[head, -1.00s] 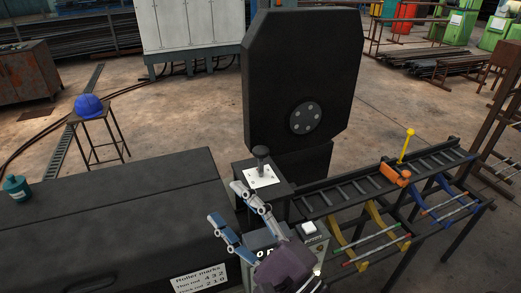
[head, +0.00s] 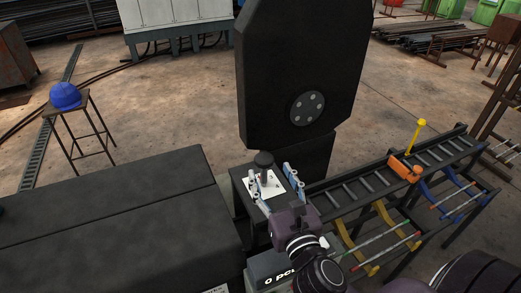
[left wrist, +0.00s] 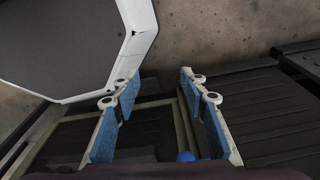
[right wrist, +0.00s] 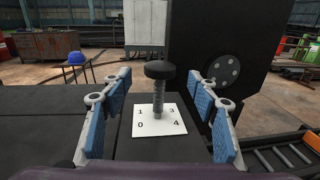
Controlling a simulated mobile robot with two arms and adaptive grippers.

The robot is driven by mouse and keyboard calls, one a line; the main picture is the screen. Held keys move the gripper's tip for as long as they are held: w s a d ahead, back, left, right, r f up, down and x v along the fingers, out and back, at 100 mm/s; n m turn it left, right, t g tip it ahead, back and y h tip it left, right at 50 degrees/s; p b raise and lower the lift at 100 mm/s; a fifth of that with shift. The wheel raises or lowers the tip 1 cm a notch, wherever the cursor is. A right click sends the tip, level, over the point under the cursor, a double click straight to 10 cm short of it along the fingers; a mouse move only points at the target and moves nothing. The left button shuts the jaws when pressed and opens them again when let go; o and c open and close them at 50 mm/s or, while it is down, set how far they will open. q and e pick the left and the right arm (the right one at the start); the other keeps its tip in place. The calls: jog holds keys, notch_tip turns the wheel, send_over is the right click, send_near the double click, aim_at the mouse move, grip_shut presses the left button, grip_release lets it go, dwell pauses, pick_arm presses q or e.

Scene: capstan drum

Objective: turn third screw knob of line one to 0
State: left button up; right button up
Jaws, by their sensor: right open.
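A black screw knob (head: 264,159) on an upright threaded stem stands on a white plate (head: 276,188). In the right wrist view the knob (right wrist: 160,70) is centred, and the plate (right wrist: 172,124) bears the marks 1, 3, 0 and 4. No pointer on the knob can be made out. My right gripper (head: 272,178) is open, with one finger on either side of the stem and a gap to each. My left gripper (left wrist: 160,85) is open and empty in the left wrist view; its fingers do not show in the head view.
A dark control box (head: 270,268) with partly hidden lettering is below my right gripper. A roller track (head: 365,188) with an orange part (head: 404,170) runs right. A tall black panel (head: 300,65) stands behind the knob. A wide black cabinet (head: 110,225) lies left.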

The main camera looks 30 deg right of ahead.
aim_at(267, 164)
jog(key=w, duration=0.1)
jog(key=w+p, duration=0.1)
jog(key=w, duration=0.1)
jog(key=w+d, duration=0.1)
jog(key=shift+w+r, duration=0.25)
jog(key=shift+w, duration=0.05)
jog(key=shift+w+d+f+p, duration=0.15)
jog(key=shift+w+p, duration=0.2)
jog(key=shift+w, duration=0.45)
jog(key=c, duration=1.2)
pick_arm(q)
jog(key=s, duration=0.1)
jog(key=s+r, duration=0.2)
jog(key=shift+s+a, duration=0.15)
jog(key=shift+s, duration=0.2)
jog(key=shift+r, duration=0.1)
